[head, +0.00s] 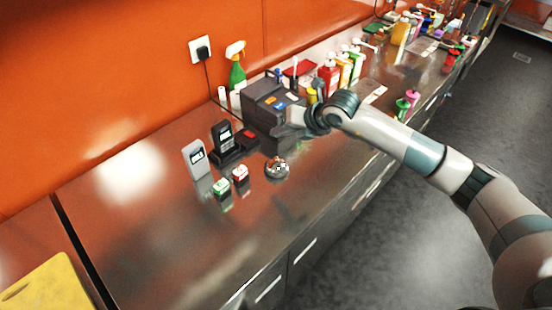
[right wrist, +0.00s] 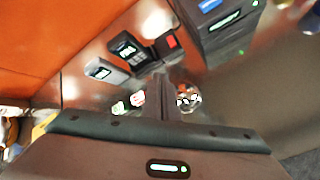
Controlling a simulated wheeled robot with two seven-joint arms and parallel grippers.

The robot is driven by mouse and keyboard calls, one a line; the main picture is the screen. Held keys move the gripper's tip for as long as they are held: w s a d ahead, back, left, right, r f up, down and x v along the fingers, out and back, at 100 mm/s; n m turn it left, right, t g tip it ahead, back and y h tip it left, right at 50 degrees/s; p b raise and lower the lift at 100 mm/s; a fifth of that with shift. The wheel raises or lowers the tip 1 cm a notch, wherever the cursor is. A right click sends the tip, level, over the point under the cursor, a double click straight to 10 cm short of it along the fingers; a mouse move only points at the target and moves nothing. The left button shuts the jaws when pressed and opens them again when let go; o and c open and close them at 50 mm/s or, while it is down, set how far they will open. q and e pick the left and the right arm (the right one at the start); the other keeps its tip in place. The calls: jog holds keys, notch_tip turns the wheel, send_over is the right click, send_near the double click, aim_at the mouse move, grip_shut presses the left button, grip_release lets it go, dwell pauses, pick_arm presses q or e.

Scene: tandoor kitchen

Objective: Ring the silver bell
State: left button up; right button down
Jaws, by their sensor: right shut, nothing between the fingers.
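The silver bell (head: 277,169) is a small shiny dome on the steel counter, in the middle of the head view. My right gripper (head: 280,132) is above the counter, just behind the bell in the picture and apart from it, in front of the dark grey box. It is shut and empty. My left gripper is not in view.
Left of the bell are a red-and-white block (head: 240,174), a green-and-white block (head: 221,186), a light grey device (head: 196,159) and a black phone (head: 223,136). A dark grey box (head: 262,105) stands behind. Bottles (head: 330,74) line the right.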

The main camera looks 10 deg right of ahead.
notch_tip(320, 180, down, 6)
jog(key=b, duration=0.3)
jog(key=shift+f, duration=0.1)
jog(key=shift+f+b, duration=0.75)
jog(key=shift+f, duration=0.05)
dwell(1.4)
jog(key=shift+f+b, duration=0.4)
jog(key=shift+b, duration=0.05)
jog(key=shift+f+b, duration=0.45)
dwell(0.8)
jog(key=shift+r, duration=0.15)
jog(key=shift+r+p, duration=0.45)
jog(key=shift+r, duration=0.3)
jog(key=shift+r, duration=0.1)
jog(key=shift+r+p, duration=1.25)
jog(key=shift+r, duration=1.15)
